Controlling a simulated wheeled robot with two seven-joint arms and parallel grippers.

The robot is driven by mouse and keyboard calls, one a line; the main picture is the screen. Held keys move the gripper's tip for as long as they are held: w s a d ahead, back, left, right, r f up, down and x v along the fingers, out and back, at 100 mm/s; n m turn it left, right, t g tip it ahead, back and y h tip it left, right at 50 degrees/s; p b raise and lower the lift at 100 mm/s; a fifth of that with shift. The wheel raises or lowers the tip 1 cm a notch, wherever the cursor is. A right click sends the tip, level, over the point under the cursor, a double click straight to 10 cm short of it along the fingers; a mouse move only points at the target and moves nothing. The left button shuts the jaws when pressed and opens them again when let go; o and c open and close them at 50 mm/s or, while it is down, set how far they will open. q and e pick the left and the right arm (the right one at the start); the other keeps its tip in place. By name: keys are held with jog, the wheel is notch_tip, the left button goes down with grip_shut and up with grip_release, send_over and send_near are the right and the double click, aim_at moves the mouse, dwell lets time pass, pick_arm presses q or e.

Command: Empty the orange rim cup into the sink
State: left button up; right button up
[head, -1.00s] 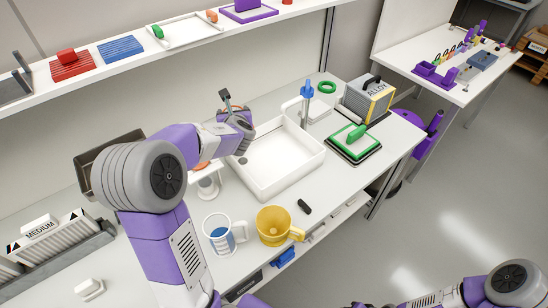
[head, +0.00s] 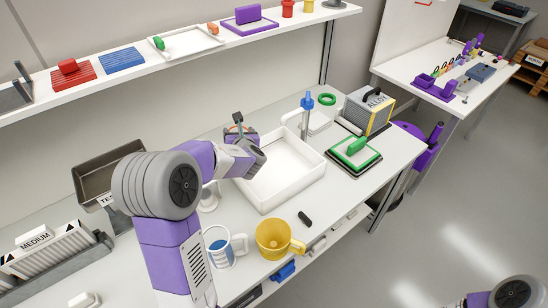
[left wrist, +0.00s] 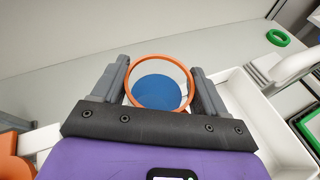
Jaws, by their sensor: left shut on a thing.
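The orange rim cup (left wrist: 187,72) shows in the left wrist view with blue contents inside. My left gripper (left wrist: 160,85) is shut on it, one finger on either side. In the left wrist view the sink (left wrist: 285,145) lies to the right of the cup. My right gripper is out of view.
A blue-topped tap (head: 307,103) stands at the sink's back right. A blue-and-white mug (head: 222,248) and a yellow mug (head: 275,240) stand in front of the sink. A shelf (head: 200,62) runs above the counter.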

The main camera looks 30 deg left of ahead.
pick_arm(q)
jog(key=shift+w+d, duration=0.15)
jog(key=shift+d, duration=0.15)
jog(key=shift+w+d+r+m+y+p, duration=0.25)
jog(key=shift+d+m+y+p, duration=0.15)
jog(key=shift+m+p, duration=0.35)
jog(key=shift+w+d+p, duration=0.1)
jog(key=shift+d+p, duration=0.25)
jog(key=shift+p, duration=0.15)
jog(key=shift+w+d+f+m+y, duration=0.15)
jog(key=shift+d+f+m+y, duration=0.1)
jog(key=shift+m+y, duration=0.15)
jog(key=shift+w+d+f+m+y, duration=0.25)
jog(key=shift+d+f+m+y, duration=0.2)
jog(key=shift+d+f, duration=0.1)
jog(key=shift+f, duration=0.1)
jog(key=shift+w+d+f+m+y+b, duration=0.2)
jog(key=shift+d+f+m+b, duration=0.1)
jog(key=shift+d+f+b, duration=0.15)
jog(key=shift+w+d+f+m+y+b, duration=0.1)
jog(key=shift+w+d+f+m+b, duration=0.1)
jog(key=shift+d+f+m+b, duration=0.25)
jog(key=shift+w+d+f+m+y, duration=0.1)
jog(key=shift+f+m+y, duration=0.3)
jog(key=shift+f, duration=0.2)
